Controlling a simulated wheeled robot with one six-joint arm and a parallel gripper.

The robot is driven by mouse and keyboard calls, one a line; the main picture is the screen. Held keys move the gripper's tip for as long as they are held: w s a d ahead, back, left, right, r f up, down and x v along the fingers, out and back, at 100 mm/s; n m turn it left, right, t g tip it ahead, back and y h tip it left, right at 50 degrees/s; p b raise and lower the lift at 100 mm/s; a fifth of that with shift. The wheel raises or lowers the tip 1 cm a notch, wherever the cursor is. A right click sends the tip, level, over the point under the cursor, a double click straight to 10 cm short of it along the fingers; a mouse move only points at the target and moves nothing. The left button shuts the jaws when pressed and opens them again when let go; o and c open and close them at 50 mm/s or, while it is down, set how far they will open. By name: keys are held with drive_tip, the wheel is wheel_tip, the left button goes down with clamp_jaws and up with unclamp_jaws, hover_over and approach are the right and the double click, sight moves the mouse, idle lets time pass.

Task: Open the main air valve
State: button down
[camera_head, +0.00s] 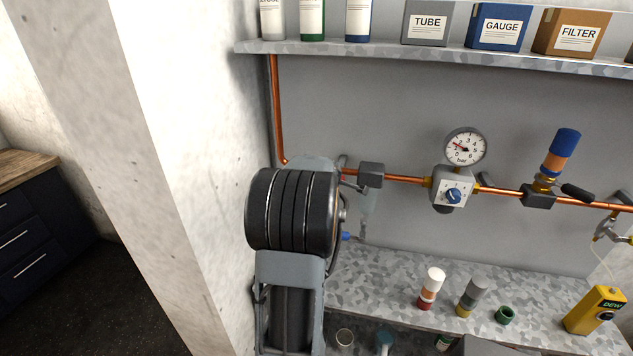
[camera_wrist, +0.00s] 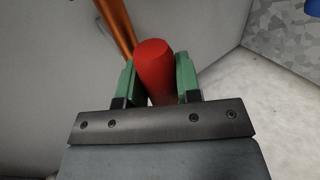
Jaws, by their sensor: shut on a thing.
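In the wrist view my gripper (camera_wrist: 158,82) has its two green fingers on either side of a red handle (camera_wrist: 154,66), and it is shut on it. The handle's rounded end points toward the camera; the valve body behind it is hidden. A copper pipe (camera_wrist: 115,24) runs past at the upper left. In the head view my dark arm covers the gripper and most of the valve area. Only a small bit of red (camera_head: 343,178) shows beside the arm, near the copper pipe on the wall (camera_head: 402,180).
Right along the pipe are a pressure gauge (camera_head: 465,147), a regulator with a blue knob (camera_head: 453,195) and an orange-and-blue filter (camera_head: 560,155). A shelf (camera_head: 350,48) with boxes hangs above. The counter (camera_head: 385,280) below holds small cylinders, a green ring and a yellow meter (camera_head: 596,310).

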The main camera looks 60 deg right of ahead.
drive_tip(key=shift+s+r, duration=0.1)
drive_tip(key=shift+r, duration=0.05)
idle(0.4)
drive_tip(key=c, duration=1)
unclamp_jaws()
drive_tip(key=shift+c, duration=0.2)
drive_tip(key=shift+o, duration=1.2)
drive_tip(key=shift+r, duration=0.1)
drive_tip(key=p+v, duration=0.3)
drive_tip(key=v, duration=1)
drive_tip(key=shift+w+a, duration=0.2)
drive_tip(key=shift+a, duration=0.15)
drive_tip(key=shift+r, duration=0.1)
